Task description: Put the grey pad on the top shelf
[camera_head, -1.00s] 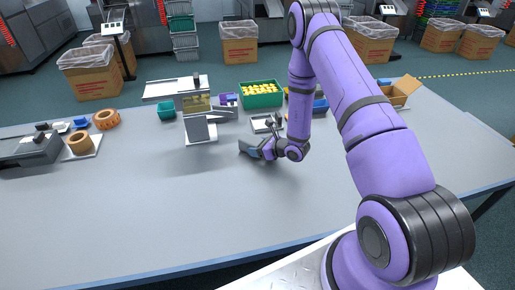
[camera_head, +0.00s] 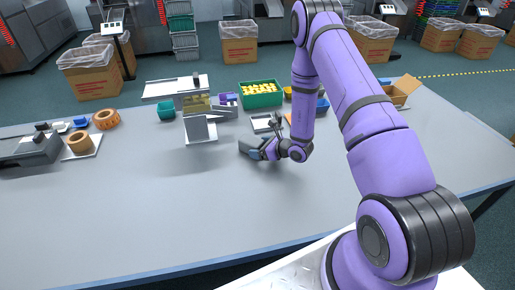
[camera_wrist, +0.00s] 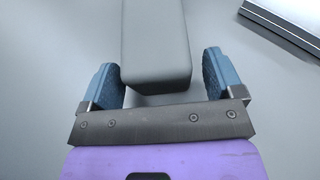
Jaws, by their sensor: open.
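A smooth grey block, which looks like the grey pad (camera_wrist: 157,45), shows in the wrist view. Its near end lies between the two blue fingers of my gripper (camera_wrist: 163,82), with a gap on each side, and its far end runs out of the frame. My gripper is open. In the head view my gripper (camera_head: 250,148) is low over the middle of the table, pointing left. The pad is hard to tell from the gripper there.
A metal edge (camera_wrist: 285,22) shows at the upper right of the wrist view. A green crate of yellow items (camera_head: 262,101), a teal bin (camera_head: 166,112) and an open carton (camera_head: 400,92) stand at the back. A grey machine (camera_head: 30,150) is far left. The table's front (camera_head: 130,220) is clear.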

